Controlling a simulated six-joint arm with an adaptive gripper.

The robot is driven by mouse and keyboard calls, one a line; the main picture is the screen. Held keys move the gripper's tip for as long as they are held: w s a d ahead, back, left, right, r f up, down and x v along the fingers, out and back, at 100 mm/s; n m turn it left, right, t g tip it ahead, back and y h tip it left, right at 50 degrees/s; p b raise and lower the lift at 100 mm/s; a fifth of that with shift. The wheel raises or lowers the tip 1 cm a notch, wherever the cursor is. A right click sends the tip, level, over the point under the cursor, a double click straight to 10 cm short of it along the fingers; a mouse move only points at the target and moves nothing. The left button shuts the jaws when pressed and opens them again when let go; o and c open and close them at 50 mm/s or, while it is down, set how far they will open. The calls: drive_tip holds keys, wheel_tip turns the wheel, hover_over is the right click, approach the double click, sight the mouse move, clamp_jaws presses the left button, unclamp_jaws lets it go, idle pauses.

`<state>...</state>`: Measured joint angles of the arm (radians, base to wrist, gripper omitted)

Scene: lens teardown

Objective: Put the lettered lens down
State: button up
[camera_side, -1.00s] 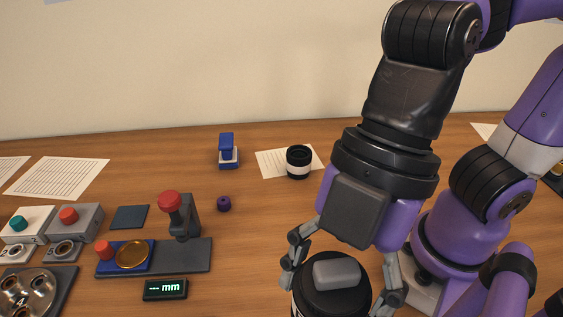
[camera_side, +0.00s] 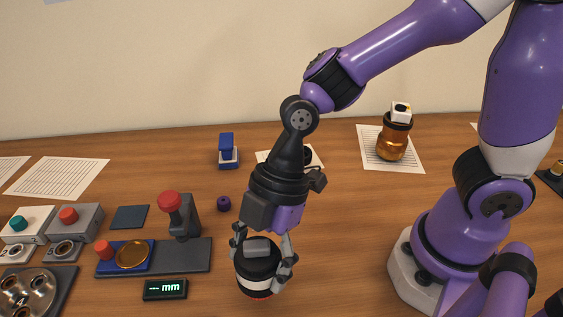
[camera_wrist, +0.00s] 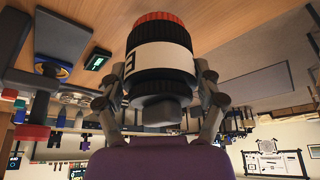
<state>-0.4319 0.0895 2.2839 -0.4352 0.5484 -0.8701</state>
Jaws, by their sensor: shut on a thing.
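The lettered lens (camera_side: 256,284) is a black barrel with a white band and a red ring at its lower end. My gripper (camera_side: 263,264) is shut on its sides, and the lens hangs beneath it, slightly tilted. I cannot tell whether it touches the wooden table. In the wrist view the lens (camera_wrist: 160,62) sits between the fingers of my gripper (camera_wrist: 158,95), with part of a black letter on the band and the red ring at the far end.
A purple ring (camera_side: 224,204) and blue stamp-like object (camera_side: 228,152) stand behind. Table right of my gripper is clear.

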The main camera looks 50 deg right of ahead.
sight(261, 278)
drive_tip(key=shift+f, duration=1.9)
drive_tip(key=shift+f, duration=0.25)
drive_tip(key=shift+f, duration=0.4)
drive_tip(key=o, duration=1.3)
drive_tip(key=shift+o, duration=0.2)
drive_tip(key=shift+r, duration=0.1)
